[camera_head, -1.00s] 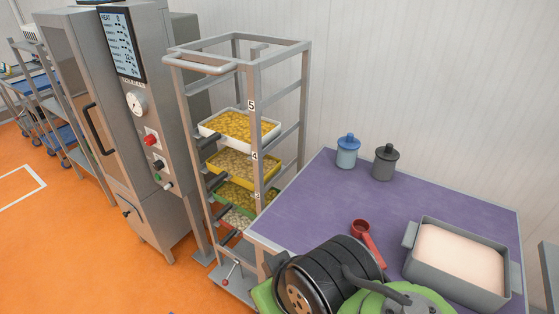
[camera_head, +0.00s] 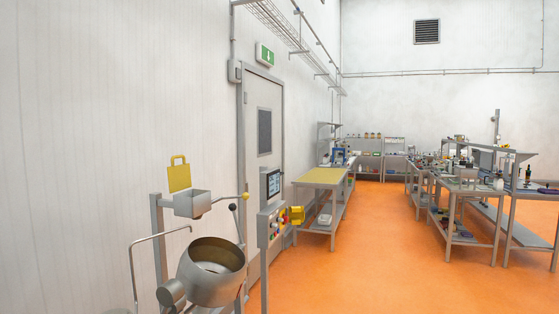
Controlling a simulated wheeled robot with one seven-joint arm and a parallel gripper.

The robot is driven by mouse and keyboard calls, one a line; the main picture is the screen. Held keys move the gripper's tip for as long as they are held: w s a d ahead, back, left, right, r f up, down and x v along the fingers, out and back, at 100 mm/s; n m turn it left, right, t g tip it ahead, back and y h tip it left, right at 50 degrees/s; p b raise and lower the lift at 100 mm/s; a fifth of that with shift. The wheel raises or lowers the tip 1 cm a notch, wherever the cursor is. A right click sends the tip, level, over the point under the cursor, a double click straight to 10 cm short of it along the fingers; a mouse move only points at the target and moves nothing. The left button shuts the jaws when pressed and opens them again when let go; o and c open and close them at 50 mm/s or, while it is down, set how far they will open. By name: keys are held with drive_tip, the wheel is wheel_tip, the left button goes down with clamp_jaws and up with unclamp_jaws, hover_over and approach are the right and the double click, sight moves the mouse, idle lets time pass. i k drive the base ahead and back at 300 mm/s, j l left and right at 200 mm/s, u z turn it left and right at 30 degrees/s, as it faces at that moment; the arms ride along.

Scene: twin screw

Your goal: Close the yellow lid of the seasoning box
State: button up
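The yellow lid (camera_head: 179,174) stands upright, with a handle loop at its top, at the back of a small grey seasoning box (camera_head: 193,203). The box is open and is mounted on a metal frame at the left, above a tilted round metal drum (camera_head: 212,270). My gripper is not in view, and no part of my arm shows.
A control panel (camera_head: 271,210) on a post stands right of the drum. A grey door (camera_head: 263,150) is behind it. A yellow-topped table (camera_head: 320,176) and several workbenches (camera_head: 470,190) stand farther back. The orange floor (camera_head: 370,270) is clear at centre right.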

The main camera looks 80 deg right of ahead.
sight(179, 176)
drive_tip(key=l+z, duration=0.1)
drive_tip(key=z, duration=0.3)
drive_tip(key=l+z, duration=0.15)
drive_tip(key=z, duration=0.25)
drive_tip(key=l+z, duration=0.1)
drive_tip(key=z, duration=0.3)
drive_tip(key=l+z, duration=0.1)
drive_tip(key=z, duration=0.3)
drive_tip(key=l+z, duration=0.15)
drive_tip(key=z, duration=0.25)
drive_tip(key=l+u, duration=0.45)
drive_tip(key=l, duration=0.25)
drive_tip(key=k+l+u, duration=0.1)
drive_tip(key=l+u, duration=0.35)
drive_tip(key=l, duration=0.25)
drive_tip(key=i+l+u, duration=0.15)
drive_tip(key=l+u, duration=0.25)
drive_tip(key=l, duration=0.2)
drive_tip(key=l+u, duration=0.45)
drive_tip(key=l, duration=0.2)
drive_tip(key=l+u, duration=0.4)
drive_tip(key=l, duration=0.25)
